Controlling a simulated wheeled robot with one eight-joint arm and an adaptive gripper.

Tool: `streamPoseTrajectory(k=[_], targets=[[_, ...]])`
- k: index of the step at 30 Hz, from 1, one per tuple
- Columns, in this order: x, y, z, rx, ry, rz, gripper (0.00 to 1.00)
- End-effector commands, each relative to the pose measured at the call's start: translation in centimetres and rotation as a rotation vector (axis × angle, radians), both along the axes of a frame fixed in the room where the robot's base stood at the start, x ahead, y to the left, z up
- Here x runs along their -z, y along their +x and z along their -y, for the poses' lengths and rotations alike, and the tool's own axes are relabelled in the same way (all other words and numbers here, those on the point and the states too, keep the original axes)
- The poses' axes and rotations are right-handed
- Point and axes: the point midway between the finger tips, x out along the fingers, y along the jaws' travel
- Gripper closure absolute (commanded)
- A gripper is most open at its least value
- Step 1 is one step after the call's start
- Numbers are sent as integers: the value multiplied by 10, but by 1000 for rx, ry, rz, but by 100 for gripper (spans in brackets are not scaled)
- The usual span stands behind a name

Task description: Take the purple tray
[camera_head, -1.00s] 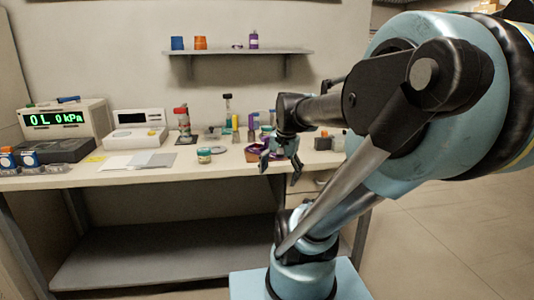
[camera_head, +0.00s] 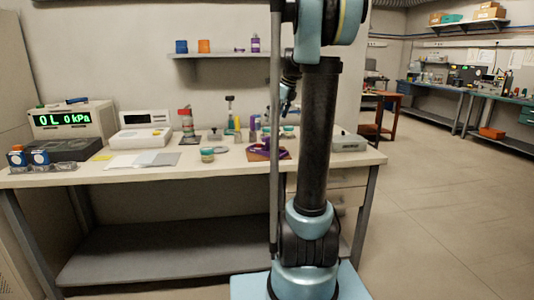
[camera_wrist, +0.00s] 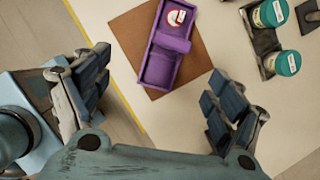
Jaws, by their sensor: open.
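The purple tray (camera_wrist: 159,70) lies on a brown square mat (camera_wrist: 127,32) on the bench, ahead of my gripper in the wrist view. It holds a purple cylinder-like piece (camera_wrist: 170,42) and a small red-and-white round item (camera_wrist: 176,17). In the head view the tray (camera_head: 257,149) sits near the bench's front edge, partly hidden by my arm. My gripper (camera_wrist: 158,63) is open and empty, its fingers spread to either side of the tray and apart from it. In the head view my gripper (camera_head: 286,98) is above the bench, mostly hidden behind my arm.
Teal-lidded jars (camera_wrist: 284,63) stand to the tray's right in the wrist view. Another jar (camera_head: 207,155) and several bottles stand near the tray in the head view. A grey device (camera_head: 349,143) stands at the bench's right end. A shelf (camera_head: 225,54) hangs above.

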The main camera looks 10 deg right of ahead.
Motion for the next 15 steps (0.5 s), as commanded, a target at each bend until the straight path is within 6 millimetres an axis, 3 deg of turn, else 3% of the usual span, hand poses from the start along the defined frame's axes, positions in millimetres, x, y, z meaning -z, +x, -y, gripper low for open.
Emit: streamPoseTrajectory(k=[7,15], targets=[[3,20,3,88,36,-19,13],[44,31,-9,85,36,-20,13]])
